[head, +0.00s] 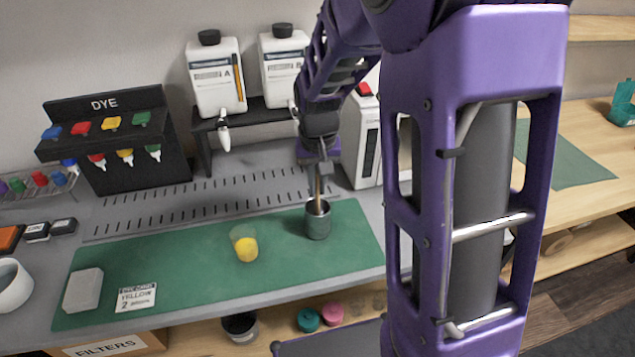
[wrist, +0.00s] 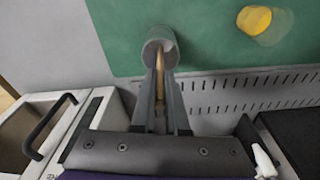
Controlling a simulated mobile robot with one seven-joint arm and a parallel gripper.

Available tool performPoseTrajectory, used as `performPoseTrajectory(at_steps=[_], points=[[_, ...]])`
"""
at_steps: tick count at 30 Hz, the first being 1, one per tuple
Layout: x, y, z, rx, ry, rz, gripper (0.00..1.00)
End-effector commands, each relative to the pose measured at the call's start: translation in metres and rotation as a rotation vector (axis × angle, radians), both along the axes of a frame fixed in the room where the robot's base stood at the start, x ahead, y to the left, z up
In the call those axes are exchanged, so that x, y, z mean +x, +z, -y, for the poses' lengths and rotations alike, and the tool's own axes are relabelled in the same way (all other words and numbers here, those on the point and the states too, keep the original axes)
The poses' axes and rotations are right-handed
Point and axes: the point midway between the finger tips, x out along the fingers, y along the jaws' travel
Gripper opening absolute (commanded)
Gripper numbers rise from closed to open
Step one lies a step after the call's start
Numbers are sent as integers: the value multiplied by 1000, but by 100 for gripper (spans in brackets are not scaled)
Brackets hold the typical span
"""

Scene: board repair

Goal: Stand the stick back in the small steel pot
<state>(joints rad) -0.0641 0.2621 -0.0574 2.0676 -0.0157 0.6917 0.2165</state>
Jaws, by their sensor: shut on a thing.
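The small steel pot (head: 318,222) stands upright on the right part of the green mat (head: 190,265). It also shows in the wrist view (wrist: 160,42), straight beyond my fingertips. The stick (head: 318,190) is a thin wooden rod, upright, with its lower end inside the pot's mouth. My gripper (head: 316,170) is above the pot and shut on the stick. In the wrist view the stick (wrist: 160,78) lies between my two fingers and runs into the pot. Whether its lower tip touches the pot's floor is hidden.
A clear cup with yellow dye (head: 245,246) stands on the mat left of the pot. A white and grey machine (head: 360,140) stands close behind on the right. Two white bottles (head: 215,80) sit on a stand behind. The mat between cup and label card (head: 136,297) is clear.

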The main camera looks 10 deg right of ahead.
Motion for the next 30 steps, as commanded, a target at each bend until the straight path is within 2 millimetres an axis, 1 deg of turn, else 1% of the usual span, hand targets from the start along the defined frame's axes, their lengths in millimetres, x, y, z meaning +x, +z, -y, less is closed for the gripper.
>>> performPoseTrajectory(at_steps=[2,3,5,6,8,16,20,23,30], points=[[0,0,0,0,0,0,0],[0,0,0,0,0,0,19],[0,0,0,0,0,0,30],[0,0,0,0,0,0,37],[0,0,0,0,0,0,47],[0,0,0,0,0,0,47],[-1,8,0,0,0,1,47],[-2,24,-1,0,0,3,47],[-8,82,-2,0,0,6,47]])
